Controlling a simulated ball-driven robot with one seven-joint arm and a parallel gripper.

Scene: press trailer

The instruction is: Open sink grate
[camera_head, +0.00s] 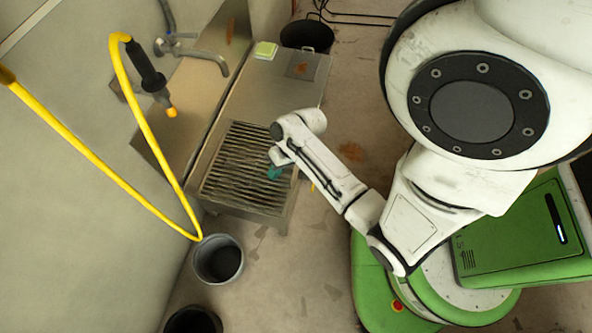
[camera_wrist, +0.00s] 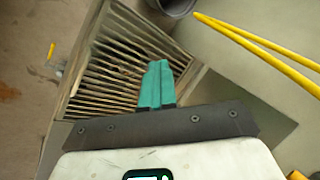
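The sink grate (camera_head: 240,170) is a slatted metal panel in the front part of the steel sink unit, and it lies flat. It also fills the upper left of the wrist view (camera_wrist: 115,65), its slats dark between the bars. My gripper (camera_head: 275,172) is over the grate's right side in the head view, mostly hidden by my arm. In the wrist view my gripper's teal fingers (camera_wrist: 157,84) lie side by side, closed together, over the grate's edge. Nothing shows between them. I cannot tell whether the fingertips touch the grate.
A faucet (camera_head: 200,52) and a yellow hose (camera_head: 145,115) with a black sprayer are at the sink's left. A green sponge (camera_head: 265,50) sits on the far counter, with a dark pot (camera_head: 307,36) beyond. A grey bucket (camera_head: 218,259) stands below the grate in the picture.

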